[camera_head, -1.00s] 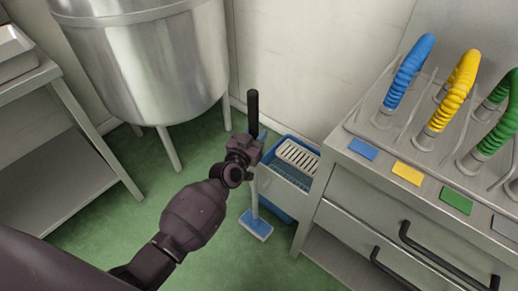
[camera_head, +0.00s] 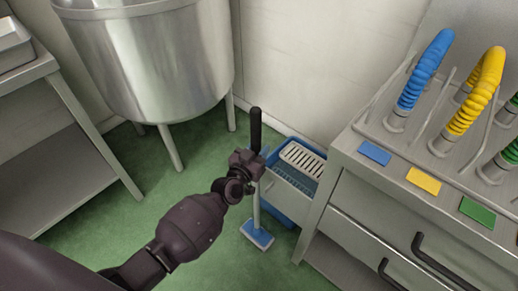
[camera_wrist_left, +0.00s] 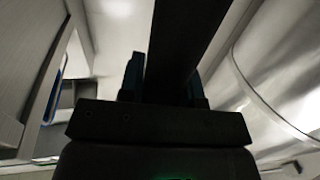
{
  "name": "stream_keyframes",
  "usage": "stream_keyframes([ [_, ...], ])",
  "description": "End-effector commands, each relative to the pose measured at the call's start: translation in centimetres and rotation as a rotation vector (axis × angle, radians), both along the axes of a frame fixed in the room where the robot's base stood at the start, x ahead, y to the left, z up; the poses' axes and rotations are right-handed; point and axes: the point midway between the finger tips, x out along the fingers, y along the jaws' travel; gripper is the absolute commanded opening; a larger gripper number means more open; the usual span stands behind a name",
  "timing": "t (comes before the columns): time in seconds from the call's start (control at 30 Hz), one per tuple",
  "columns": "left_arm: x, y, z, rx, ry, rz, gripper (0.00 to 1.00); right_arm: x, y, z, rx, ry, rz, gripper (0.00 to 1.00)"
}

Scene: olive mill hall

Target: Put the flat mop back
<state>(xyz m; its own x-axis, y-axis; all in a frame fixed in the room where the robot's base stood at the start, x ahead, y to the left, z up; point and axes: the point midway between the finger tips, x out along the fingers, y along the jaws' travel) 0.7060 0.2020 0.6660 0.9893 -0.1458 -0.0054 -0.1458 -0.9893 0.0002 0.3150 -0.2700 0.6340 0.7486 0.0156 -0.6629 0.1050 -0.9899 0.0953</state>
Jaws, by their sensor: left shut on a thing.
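The flat mop stands upright, with a black grip (camera_head: 255,128) at the top, a pale pole and a flat blue head (camera_head: 257,235) at the green floor. In the left wrist view, the dark handle (camera_wrist_left: 186,40) rises between the fingers. A blue bucket (camera_head: 291,183) with a white slotted wringer (camera_head: 303,158) stands just right of the mop, against the wall. My right gripper is in neither view.
A steel tank (camera_head: 150,65) on legs stands behind, to the left. A steel bench (camera_head: 55,150) is at the far left. A cabinet (camera_head: 345,215) with blue, yellow and green hoses stands right of the bucket. Green floor (camera_head: 150,205) is clear at the left.

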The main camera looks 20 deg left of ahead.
Motion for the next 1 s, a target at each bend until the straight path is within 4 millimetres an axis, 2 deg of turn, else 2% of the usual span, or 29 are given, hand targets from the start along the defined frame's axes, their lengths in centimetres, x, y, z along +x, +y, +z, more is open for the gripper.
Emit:
stream_keyframes([
  [0.03,0.0,0.0,-0.2,0.000,-0.001,0.000,0.00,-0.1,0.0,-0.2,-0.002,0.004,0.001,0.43],
  [0.07,0.0,0.0,-0.3,0.000,0.002,0.000,0.33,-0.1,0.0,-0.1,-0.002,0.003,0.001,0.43],
  [0.2,0.0,0.0,-0.2,0.000,0.001,0.000,0.54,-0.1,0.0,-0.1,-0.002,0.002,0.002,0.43],
  [0.23,0.0,0.0,-0.2,0.000,0.001,0.000,0.57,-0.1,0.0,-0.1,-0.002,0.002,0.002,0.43],
  [0.57,0.0,0.0,0.3,0.000,-0.002,0.000,0.57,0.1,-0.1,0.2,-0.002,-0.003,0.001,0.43],
  [0.63,-0.5,0.1,0.2,0.001,0.000,0.000,0.57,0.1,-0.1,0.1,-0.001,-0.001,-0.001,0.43],
  [0.77,-2.1,0.4,0.3,0.000,0.001,0.001,0.57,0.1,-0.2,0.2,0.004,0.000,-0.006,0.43],
  [1.0,-6.2,1.0,0.4,0.001,-0.002,0.000,0.57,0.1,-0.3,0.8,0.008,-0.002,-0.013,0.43],
])
